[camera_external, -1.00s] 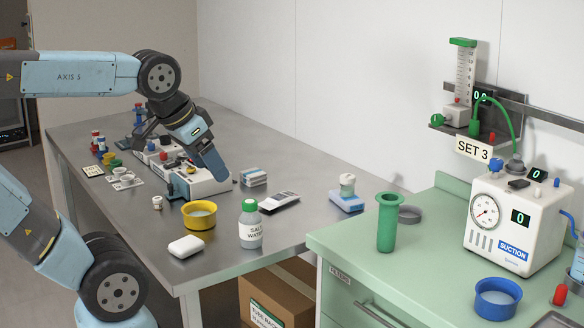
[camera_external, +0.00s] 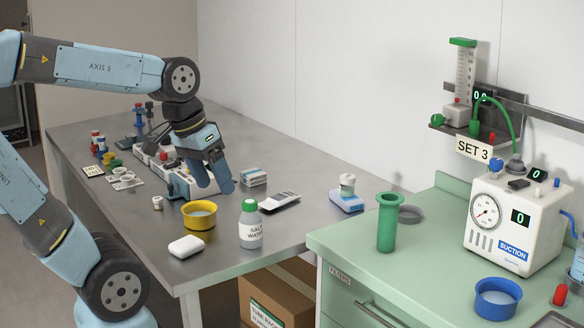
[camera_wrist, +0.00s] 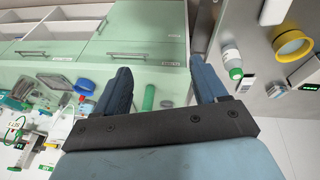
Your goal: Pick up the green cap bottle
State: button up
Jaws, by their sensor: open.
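The green cap bottle (camera_external: 250,226) is white and grey with a "SALT WATER" label. It stands upright near the front edge of the metal table, right of a yellow bowl (camera_external: 199,214). In the wrist view the bottle (camera_wrist: 232,62) shows to the right of my fingers, beside the yellow bowl (camera_wrist: 306,50). My gripper (camera_external: 215,187) is open and empty, above the table and behind and left of the bottle, apart from it. In the wrist view my gripper's two fingers (camera_wrist: 163,84) are spread with nothing held between them.
A white soap-like block (camera_external: 186,246) lies left of the bottle. A dark flat device (camera_external: 280,201) lies behind it. A green counter (camera_external: 440,262) with a green cylinder (camera_external: 387,222) and suction unit (camera_external: 515,222) stands at right. Table room is clear around the bottle's front.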

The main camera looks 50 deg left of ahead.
aim_at(250, 224)
jog(key=w+a+f+n+h, duration=0.6)
jog(key=w+f+n+h, duration=0.4)
jog(key=n, duration=0.5)
jog(key=a+f+n+t+y, duration=0.2)
jog(key=a+f+n+t, duration=0.4)
jog(key=a, duration=0.4)
jog(key=a+f+n+t+y, duration=0.3)
jog(key=a+f+n+t, duration=0.3)
jog(key=a+n, duration=0.4)
jog(key=shift+m+t, duration=0.6)
jog(key=shift+r+x, duration=0.2)
jog(key=shift+x, duration=3.25)
jog(key=shift+r+x, duration=0.2)
jog(key=shift+x, duration=3.3)
grip_shut()
